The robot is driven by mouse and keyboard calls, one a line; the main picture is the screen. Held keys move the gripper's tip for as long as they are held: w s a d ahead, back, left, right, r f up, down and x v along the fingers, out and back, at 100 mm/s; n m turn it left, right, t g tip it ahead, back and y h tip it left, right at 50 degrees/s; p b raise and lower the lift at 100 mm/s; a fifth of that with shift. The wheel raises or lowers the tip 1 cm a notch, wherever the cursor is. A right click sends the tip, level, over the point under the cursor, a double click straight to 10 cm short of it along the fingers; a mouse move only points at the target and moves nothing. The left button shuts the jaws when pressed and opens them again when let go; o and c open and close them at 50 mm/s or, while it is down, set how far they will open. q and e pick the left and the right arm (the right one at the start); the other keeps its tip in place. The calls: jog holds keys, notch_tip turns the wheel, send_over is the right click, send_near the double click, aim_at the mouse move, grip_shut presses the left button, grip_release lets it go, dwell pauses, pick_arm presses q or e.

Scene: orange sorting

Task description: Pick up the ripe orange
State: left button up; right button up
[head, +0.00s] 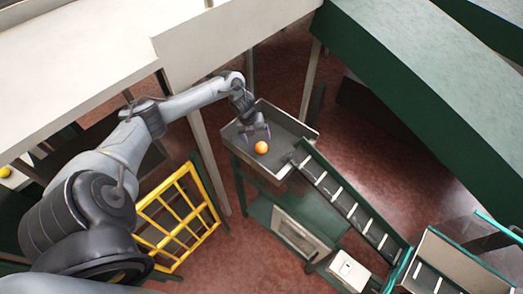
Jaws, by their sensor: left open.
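The ripe orange (261,147) is a small, bright orange ball in a grey metal tray (292,125) near the middle of the head view. My left arm comes in from the left and reaches over the tray. My left gripper (256,134) is open just behind the orange, with its fingertips close to it. I cannot tell whether they touch it. My right gripper is not in view.
A conveyor with slats (345,203) runs from the tray down to the right. A yellow rail frame (178,220) stands left of the tray's stand. Pale beams (215,42) lie behind, and a large green structure (425,85) fills the upper right.

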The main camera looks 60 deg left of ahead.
aim_at(260, 145)
pick_arm(q)
jog(key=shift+b+x, duration=0.85)
jog(key=shift+x, duration=0.6)
jog(key=b+x, duration=0.4)
jog(key=shift+w+f, duration=0.1)
jog(key=shift+f, duration=0.1)
jog(key=shift+a, duration=0.1)
jog(key=shift+r, duration=0.1)
jog(key=c, duration=1.2)
jog(key=shift+o, duration=0.2)
